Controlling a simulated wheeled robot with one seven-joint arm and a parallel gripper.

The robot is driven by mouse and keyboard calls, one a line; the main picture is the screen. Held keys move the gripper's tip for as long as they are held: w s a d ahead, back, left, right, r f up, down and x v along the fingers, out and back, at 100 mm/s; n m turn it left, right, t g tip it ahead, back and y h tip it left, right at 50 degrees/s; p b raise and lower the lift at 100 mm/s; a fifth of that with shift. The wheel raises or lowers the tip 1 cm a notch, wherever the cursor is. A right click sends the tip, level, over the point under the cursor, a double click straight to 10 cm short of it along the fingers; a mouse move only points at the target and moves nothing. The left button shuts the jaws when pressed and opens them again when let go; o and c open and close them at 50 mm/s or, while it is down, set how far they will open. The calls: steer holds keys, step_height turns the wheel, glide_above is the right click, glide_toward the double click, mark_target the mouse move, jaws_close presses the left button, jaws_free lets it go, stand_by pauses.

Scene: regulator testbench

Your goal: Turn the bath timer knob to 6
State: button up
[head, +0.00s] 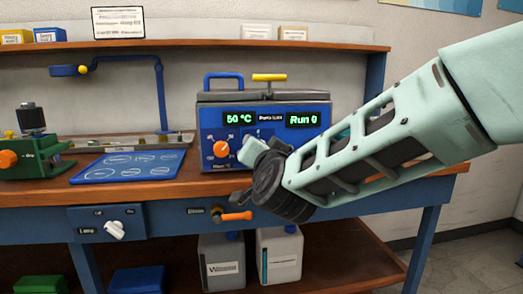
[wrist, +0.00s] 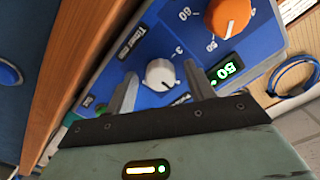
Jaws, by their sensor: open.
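The bath (head: 264,100) is a grey-topped unit with a blue front panel, standing on the bench in the head view. Its displays read "50 °C" and "Run 0". The timer knob (wrist: 160,74) is a small white dial, shown in the wrist view beside a "Timer min" label, with a "3" near it. The pointer's exact setting is too small to read. My gripper (wrist: 161,73) is open, and the knob appears between its two grey fingers. I cannot tell whether they touch it. In the head view my gripper (head: 255,150) is at the panel and hides the knob.
An orange temperature knob (head: 221,149) is left of my gripper and shows large in the wrist view (wrist: 227,16). A blue mat (head: 128,166) and a green device (head: 30,150) lie to the left. A white lamp knob (head: 114,229) and orange handle (head: 234,216) are on the bench front.

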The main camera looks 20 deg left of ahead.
steer(key=shift+s, duration=0.1)
steer(key=v, duration=1.7)
steer(key=shift+s+p, duration=0.15)
steer(key=shift+p, duration=0.2)
steer(key=s+d+f+n+g+h, duration=0.2)
steer(key=s+d+f+n+g, duration=0.4)
steer(key=d+f+g, duration=0.4)
steer(key=s+d+f+n+g+h, duration=0.1)
steer(key=s+d+f+g+h, duration=0.3)
steer(key=d, duration=0.5)
steer(key=s+d+f+n+g+h, duration=0.1)
steer(key=s+d+f+h, duration=0.2)
steer(key=s+d, duration=0.4)
step_height(320, 180, up, 24)
steer(key=w+d+p, duration=0.1)
steer(key=p, duration=2.3)
